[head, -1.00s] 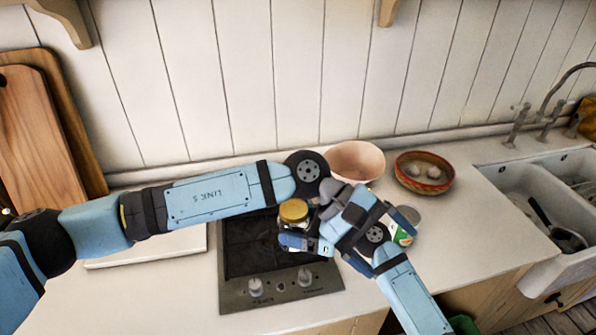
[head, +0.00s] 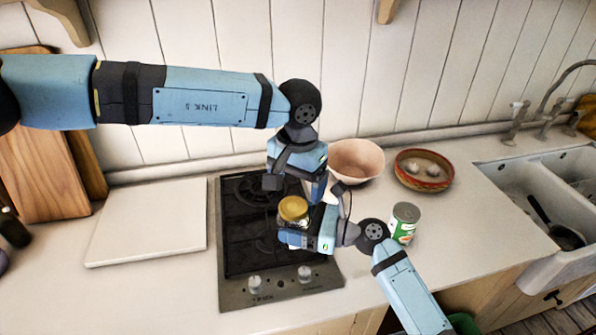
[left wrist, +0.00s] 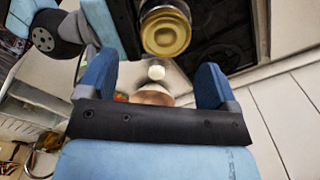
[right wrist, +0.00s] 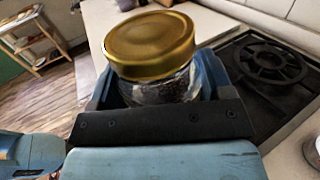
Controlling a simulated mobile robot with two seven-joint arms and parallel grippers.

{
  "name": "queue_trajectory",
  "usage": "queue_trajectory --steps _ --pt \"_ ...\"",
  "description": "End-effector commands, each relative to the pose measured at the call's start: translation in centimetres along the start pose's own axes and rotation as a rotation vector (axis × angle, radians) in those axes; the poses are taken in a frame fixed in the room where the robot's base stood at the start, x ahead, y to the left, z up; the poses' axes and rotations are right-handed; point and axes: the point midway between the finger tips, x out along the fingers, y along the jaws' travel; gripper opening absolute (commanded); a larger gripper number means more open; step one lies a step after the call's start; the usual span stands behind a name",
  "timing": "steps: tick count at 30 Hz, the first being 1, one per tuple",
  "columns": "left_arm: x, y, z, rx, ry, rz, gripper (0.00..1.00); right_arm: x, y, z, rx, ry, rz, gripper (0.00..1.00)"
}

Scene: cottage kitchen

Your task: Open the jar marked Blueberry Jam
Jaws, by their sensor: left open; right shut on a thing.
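A glass jar with a gold lid (head: 293,208) and dark contents is held upright over the stove; its lid (right wrist: 150,45) is on. No label can be read. My right gripper (head: 297,228) is shut around the jar's glass body, below the lid. My left gripper (head: 296,187) is open and empty, pointing down just above and behind the jar in the head view. In the left wrist view the gold lid (left wrist: 166,32) shows beyond the open fingers, toward the top, not between them.
The black stove (head: 240,235) lies under both grippers. A pink bowl (head: 357,160), a patterned bowl (head: 424,170) with pale round items and a green-and-white can (head: 404,223) stand to the right. A white board (head: 150,222) lies left. The sink (head: 535,200) is far right.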

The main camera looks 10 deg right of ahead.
Motion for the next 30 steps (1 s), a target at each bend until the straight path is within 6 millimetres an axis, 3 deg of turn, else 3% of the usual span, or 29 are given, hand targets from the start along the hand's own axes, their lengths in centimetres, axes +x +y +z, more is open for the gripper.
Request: queue_trajectory --steps 9,20,21,27,30 --pt "4.3 0.1 0.0 -0.001 0.0 0.002 0.84 0.0 0.0 0.1 0.0 -0.001 0.0 0.07" --pt "5.0 0.1 0.0 -0.001 0.001 0.003 0.84 0.0 0.0 0.1 0.0 -0.001 0.0 0.07" --pt "5.0 0.1 0.0 -0.001 0.001 0.003 0.82 0.0 0.0 0.1 0.0 -0.001 0.0 0.07" --pt "5.0 0.2 0.0 0.001 0.001 0.005 0.36 0.0 0.0 0.1 0.0 -0.001 0.0 0.07" --pt "5.0 0.4 0.0 0.003 0.001 0.007 0.34 0.1 0.0 0.1 0.0 -0.001 0.0 0.07"
